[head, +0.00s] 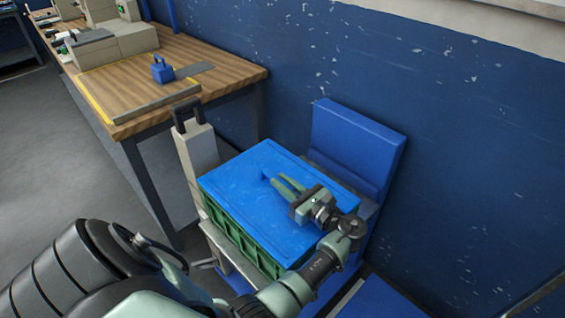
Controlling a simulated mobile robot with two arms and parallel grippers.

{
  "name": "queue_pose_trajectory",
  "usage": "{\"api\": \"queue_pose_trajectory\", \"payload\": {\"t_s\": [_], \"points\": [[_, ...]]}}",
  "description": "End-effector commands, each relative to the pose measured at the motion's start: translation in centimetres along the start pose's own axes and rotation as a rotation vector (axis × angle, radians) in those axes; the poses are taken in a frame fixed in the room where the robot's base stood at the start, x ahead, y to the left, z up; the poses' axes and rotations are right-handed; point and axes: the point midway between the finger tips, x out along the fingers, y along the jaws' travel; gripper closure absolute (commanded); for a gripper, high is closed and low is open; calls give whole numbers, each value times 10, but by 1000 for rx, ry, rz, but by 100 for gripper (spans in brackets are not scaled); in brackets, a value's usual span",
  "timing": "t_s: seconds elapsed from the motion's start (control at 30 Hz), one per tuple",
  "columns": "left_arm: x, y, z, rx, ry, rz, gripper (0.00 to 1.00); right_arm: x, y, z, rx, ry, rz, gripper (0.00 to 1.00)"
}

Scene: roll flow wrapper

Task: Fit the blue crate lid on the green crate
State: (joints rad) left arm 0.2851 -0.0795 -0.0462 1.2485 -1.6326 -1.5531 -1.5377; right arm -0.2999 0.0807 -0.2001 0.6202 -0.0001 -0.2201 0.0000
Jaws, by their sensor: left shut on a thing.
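The blue crate lid (240,195) lies flat over the top of the green crate (245,238), in the middle of the head view. Its edges look roughly in line with the crate's walls. I cannot tell whether its rim is fully seated all round. My right gripper is not in view.
A blue backed stand (355,140) is behind the crate, against the blue wall (460,130). A pale post with a dark handle (195,150) stands close on the left. Grey floor at left is clear.

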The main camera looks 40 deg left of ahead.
Motion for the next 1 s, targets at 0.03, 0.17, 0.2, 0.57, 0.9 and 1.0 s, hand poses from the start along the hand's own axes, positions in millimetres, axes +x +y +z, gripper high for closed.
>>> {"api": "queue_pose_trajectory", "payload": {"t_s": [0.03,0.17,0.2,0.57,0.9,1.0], "points": [[0,0,1,-2,-2,0,100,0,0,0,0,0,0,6],[0,0,1,-2,-2,0,100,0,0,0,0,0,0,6],[0,0,1,-2,-2,0,100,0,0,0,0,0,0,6],[0,0,1,-1,-2,0,100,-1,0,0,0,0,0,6],[0,0,1,-1,-2,0,100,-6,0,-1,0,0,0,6],[0,0,1,-1,-2,0,100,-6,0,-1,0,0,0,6]]}}
